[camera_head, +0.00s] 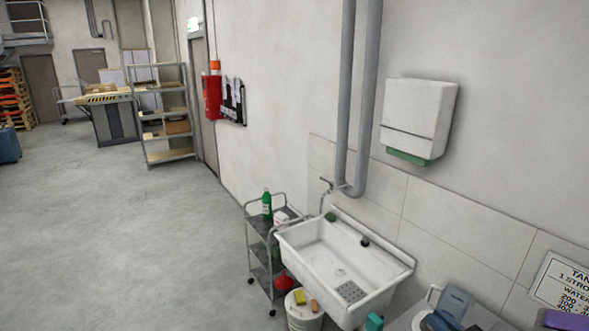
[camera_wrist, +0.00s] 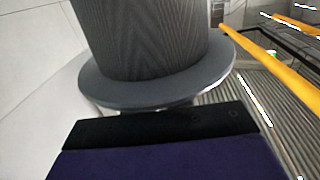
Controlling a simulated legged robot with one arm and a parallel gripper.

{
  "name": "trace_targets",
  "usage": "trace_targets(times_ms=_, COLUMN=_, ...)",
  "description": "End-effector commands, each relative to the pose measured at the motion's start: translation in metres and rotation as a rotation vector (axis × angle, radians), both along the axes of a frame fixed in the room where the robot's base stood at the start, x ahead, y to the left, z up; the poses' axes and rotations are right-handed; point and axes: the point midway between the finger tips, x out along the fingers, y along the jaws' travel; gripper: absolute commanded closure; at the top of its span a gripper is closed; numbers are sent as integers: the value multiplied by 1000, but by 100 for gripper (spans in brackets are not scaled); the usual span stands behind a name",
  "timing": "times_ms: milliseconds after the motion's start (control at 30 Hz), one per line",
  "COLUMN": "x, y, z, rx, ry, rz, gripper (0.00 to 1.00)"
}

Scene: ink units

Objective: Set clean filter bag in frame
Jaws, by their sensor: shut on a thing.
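In the wrist view, a dark grey ribbed cylinder with a wide, smooth grey rim (camera_wrist: 100,92) fills the upper middle; it looks like the filter bag (camera_wrist: 150,40) with its collar. My gripper (camera_wrist: 163,122), purple with a black front edge, is at the bottom of that view, right at the rim and shut on it. The exact grip is hidden behind the black edge. The frame cannot be made out for certain in either view.
In the wrist view, a yellow rail (camera_wrist: 270,65) and grey slatted surface (camera_wrist: 240,115) lie at right. In the head view, a white sink (camera_head: 335,260), a trolley (camera_head: 262,245) and a bucket (camera_head: 303,318) stand along the wall. Open floor (camera_head: 130,240) lies left.

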Motion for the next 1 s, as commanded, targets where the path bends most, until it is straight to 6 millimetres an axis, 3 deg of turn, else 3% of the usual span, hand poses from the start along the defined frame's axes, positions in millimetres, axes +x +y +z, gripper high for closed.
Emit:
trace_targets(times_ms=200, x=65, y=16, z=8, rx=-1, ry=-3, rz=-57, gripper=100)
trace_targets(times_ms=500, x=140, y=51, z=37, rx=-3, ry=-4, rz=-165, gripper=100)
trace_targets(times_ms=767, x=189, y=97, z=68, rx=0, ry=-4, rz=-262, gripper=100)
trace_targets(times_ms=1000, x=219, y=155, z=98, rx=0, ry=-4, rz=-341, gripper=100)
